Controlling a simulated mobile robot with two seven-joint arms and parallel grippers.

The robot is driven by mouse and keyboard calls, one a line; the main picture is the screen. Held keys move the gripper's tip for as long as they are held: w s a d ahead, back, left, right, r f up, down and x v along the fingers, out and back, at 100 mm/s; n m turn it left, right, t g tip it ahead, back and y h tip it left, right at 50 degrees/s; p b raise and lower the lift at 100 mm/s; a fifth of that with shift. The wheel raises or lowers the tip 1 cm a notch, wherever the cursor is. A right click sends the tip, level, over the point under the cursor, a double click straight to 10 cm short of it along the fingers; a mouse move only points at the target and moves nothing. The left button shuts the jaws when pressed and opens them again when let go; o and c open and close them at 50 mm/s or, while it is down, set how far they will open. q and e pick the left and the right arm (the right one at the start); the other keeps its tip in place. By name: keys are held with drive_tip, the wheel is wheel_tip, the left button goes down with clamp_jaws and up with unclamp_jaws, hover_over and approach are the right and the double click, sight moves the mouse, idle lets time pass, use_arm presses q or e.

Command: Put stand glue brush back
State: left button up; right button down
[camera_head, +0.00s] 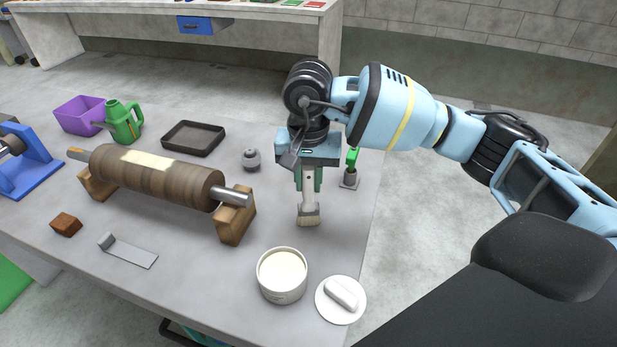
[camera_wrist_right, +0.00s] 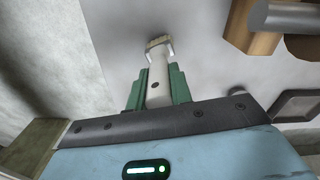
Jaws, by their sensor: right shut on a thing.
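My right gripper (camera_head: 308,181) points down over the right part of the grey table. Its green fingers are shut on a pale-handled brush (camera_head: 308,200), which hangs upright with its wide cream end down, at or just above the tabletop; I cannot tell if it touches. In the right wrist view the brush (camera_wrist_right: 158,75) sits between the green fingers (camera_wrist_right: 155,90). A round tub of cream glue (camera_head: 283,275) stands in front of the brush. A small grey stand with a green upright part (camera_head: 351,168) is right of the gripper, partly hidden behind it. My left gripper is not in view.
A big brown roller (camera_head: 155,180) rests on wooden cradles to the left. A white dish (camera_head: 328,312) with a white block lies near the right edge. A dark tray (camera_head: 193,138), grey knob (camera_head: 251,159), green can (camera_head: 124,121) and purple bin (camera_head: 80,116) stand behind.

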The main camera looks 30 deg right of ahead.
drive_tip(key=shift+f, duration=0.15)
drive_tip(key=c, duration=1.3)
unclamp_jaws()
drive_tip(key=shift+o, duration=0.2)
wheel_tip(320, 180, up, 12)
drive_tip(key=shift+r, duration=0.2)
